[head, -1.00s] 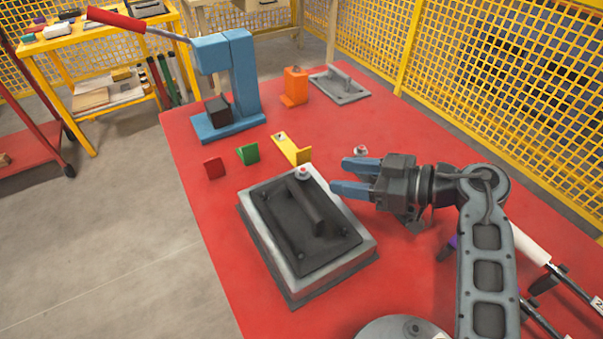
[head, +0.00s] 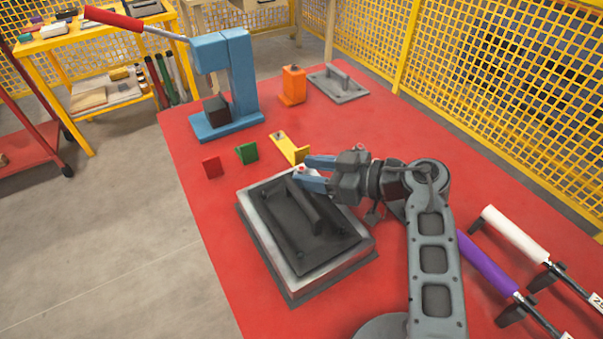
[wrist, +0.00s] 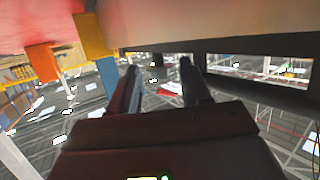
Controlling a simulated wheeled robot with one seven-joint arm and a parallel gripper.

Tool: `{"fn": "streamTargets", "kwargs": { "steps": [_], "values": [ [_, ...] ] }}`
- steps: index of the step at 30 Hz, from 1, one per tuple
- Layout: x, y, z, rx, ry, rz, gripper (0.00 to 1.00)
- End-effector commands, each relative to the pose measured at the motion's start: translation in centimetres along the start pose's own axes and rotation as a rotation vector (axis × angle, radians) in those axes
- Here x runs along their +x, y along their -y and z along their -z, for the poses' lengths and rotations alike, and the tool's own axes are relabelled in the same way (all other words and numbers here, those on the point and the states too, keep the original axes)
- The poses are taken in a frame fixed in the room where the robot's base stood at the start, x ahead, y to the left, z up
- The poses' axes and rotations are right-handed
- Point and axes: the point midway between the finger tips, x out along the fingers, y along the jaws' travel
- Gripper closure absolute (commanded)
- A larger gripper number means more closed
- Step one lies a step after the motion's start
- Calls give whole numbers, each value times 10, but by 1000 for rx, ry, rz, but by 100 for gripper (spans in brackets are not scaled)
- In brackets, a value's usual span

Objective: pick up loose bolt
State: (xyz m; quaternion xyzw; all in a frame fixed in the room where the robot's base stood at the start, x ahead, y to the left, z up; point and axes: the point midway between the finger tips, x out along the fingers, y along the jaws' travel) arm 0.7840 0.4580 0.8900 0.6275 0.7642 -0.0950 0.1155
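A small bolt with a pale top and a reddish ring (head: 301,169) is at the far corner of the dark cover plate (head: 325,256), which lies on a light metal block. My gripper (head: 304,171) reaches in from the right with its two blue fingertips at this bolt, one on either side of it. The fingers are apart in the wrist view (wrist: 158,80); I cannot tell whether they touch the bolt. The bolt is not clear in the wrist view. A second small bolt-like piece on the table is now mostly or wholly hidden behind my gripper.
A yellow bracket (head: 287,146) stands just behind the bolt. Green (head: 247,153) and red (head: 212,167) pieces are to its left. A blue press (head: 228,90), an orange block (head: 292,85) and a grey handled plate (head: 339,84) are farther back. White and purple-handled tools lie at right.

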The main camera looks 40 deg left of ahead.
Motion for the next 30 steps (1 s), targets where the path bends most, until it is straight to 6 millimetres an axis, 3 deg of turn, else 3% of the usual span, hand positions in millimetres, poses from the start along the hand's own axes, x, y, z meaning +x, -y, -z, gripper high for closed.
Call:
{"fn": "streamTargets", "kwargs": {
  "steps": [14, 23, 30],
  "values": [
    [0, 0, 0, 0, 0, 0, 98],
    [-1, 0, 3, -1, 0, 0, 98],
    [-8, 0, 24, -3, 0, -1, 98]
  ]
}}
